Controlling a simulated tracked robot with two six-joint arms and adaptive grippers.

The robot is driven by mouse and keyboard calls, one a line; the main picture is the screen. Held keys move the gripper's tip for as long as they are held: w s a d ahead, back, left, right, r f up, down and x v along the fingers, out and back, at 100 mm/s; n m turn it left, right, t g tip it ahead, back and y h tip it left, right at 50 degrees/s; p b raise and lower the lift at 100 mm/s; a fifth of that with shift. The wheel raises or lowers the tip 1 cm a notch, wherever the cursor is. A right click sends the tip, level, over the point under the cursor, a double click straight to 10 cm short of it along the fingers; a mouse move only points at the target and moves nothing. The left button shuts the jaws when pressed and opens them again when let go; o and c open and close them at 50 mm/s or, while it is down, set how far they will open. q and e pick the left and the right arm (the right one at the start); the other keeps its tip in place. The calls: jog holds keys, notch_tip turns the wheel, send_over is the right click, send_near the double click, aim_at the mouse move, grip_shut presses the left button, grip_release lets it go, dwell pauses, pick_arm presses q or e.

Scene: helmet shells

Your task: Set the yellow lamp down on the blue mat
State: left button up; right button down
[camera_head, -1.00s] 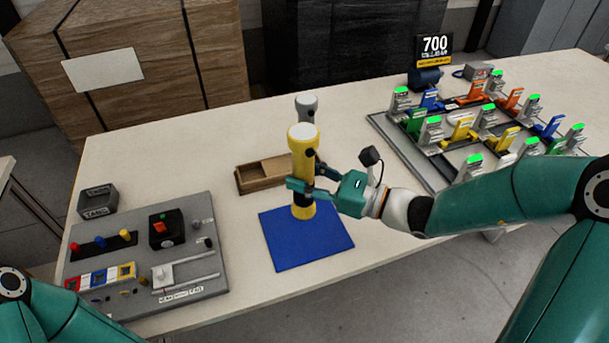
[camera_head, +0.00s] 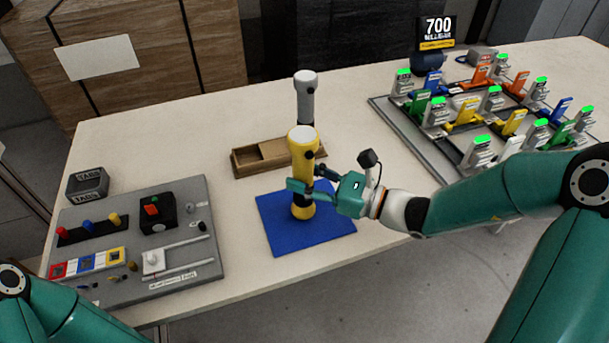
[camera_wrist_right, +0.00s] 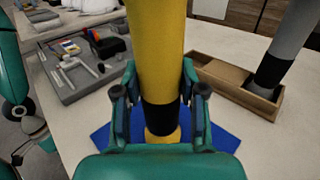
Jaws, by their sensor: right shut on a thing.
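The yellow lamp (camera_head: 303,158) is upright, with a white top, a black band low down and a yellow foot. My right gripper (camera_head: 305,190) is shut around its lower part, coming from the right. The foot appears over the back-middle of the blue mat (camera_head: 285,238); I cannot tell whether it touches. In the right wrist view the lamp (camera_wrist_right: 157,50) stands between the fingers of my right gripper (camera_wrist_right: 160,100), with the mat (camera_wrist_right: 222,138) below and behind. My left gripper is not in view.
A grey lamp (camera_head: 306,100) stands in the right part of a wooden tray (camera_head: 240,165) behind the mat. A grey control board (camera_head: 190,265) lies to the left. A rack with colored clips (camera_head: 455,150) stands to the right. The mat's front part is clear.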

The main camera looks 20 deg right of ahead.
jog(key=shift+f+b, duration=0.45)
jog(key=c, duration=0.6)
grip_release()
jog(key=v, duration=1.2)
jog(key=shift+s, duration=0.1)
